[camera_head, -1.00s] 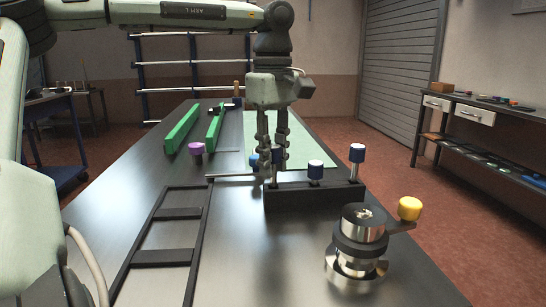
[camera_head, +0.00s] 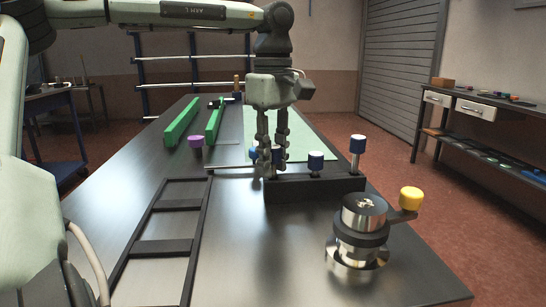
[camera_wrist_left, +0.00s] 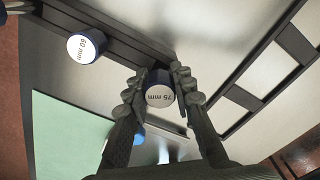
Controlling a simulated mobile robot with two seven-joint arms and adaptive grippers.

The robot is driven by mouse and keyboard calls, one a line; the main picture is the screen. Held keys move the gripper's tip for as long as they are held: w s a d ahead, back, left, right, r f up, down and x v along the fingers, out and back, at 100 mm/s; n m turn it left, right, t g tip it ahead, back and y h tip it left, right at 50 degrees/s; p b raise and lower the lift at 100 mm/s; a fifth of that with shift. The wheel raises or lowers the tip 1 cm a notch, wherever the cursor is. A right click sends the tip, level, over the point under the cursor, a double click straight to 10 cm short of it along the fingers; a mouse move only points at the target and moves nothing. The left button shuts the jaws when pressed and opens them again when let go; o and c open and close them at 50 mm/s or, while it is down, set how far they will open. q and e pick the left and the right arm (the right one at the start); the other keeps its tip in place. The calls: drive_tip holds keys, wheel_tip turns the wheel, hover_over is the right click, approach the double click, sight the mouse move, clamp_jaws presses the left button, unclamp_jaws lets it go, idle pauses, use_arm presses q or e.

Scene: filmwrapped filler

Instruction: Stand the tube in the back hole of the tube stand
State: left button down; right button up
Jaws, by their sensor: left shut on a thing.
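My left gripper (camera_head: 272,168) is at the left end of the black tube stand (camera_head: 318,190), pointing down. In the left wrist view its fingers (camera_wrist_left: 159,92) are shut around a dark-blue capped tube (camera_wrist_left: 160,95) with a white top marked "75 mm". The fingers hide most of its body, and I cannot tell whether its lower end is in a hole. My right gripper is not in view.
A metal fixture (camera_head: 360,232) with a yellow knob (camera_head: 411,198) stands front right. A black ladder-like frame (camera_head: 165,247) lies left of the stand. A purple knob (camera_head: 196,141), green bars (camera_head: 181,122) and a green mat (camera_head: 310,143) are farther back.

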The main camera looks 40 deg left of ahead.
use_arm(q)
drive_tip(key=c, duration=1.2)
unclamp_jaws()
wheel_tip(320, 180, up, 12)
drive_tip(key=shift+f, duration=0.1)
